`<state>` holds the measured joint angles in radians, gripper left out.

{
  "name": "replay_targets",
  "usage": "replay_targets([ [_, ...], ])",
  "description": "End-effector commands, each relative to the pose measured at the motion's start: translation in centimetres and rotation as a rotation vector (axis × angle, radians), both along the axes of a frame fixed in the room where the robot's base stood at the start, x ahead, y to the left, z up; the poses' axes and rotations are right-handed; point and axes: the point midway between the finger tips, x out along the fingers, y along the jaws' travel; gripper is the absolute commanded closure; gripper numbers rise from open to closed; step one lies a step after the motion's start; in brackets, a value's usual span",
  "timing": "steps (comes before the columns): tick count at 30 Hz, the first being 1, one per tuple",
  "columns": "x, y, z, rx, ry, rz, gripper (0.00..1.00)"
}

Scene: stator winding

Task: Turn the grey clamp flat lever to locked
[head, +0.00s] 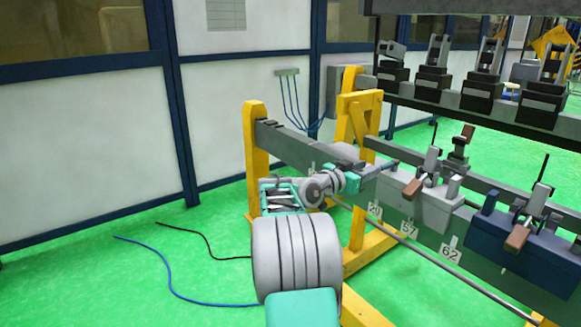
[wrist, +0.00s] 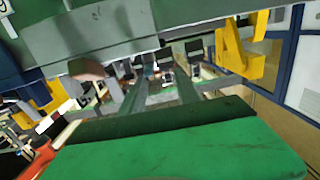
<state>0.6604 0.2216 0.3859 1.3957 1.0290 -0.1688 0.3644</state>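The grey clamp (head: 425,205) sits on the rail in the right half of the head view. Its flat lever has a brown handle (head: 413,188) that points down toward the front left. In the wrist view the grey clamp body (wrist: 115,25) fills the top, and the brown handle (wrist: 88,68) shows at upper left. My gripper (head: 390,164) is just left of the grey clamp, pointing right, apart from the handle. In the wrist view its two grey fingers (wrist: 160,84) stand apart with nothing between them. The head view shows the fingertips too small to judge.
A blue clamp (head: 535,245) with a brown handle (head: 517,238) stands right of the grey one. Several black clamps (head: 482,92) line an upper rail. A yellow post (head: 256,150) stands at the rail's left end. Cables lie on the green floor (head: 90,285).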

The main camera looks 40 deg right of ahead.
Motion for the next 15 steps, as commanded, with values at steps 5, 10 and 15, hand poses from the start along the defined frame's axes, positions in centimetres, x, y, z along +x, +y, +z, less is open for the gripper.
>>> replay_targets([
  [5,2.9,2.9,1.4,0.096,0.004,0.094,0.62],
  [10,5.2,5.9,1.9,0.184,0.015,0.18,0.62],
  [15,7.4,9.3,2.2,0.269,0.036,0.267,0.62],
])
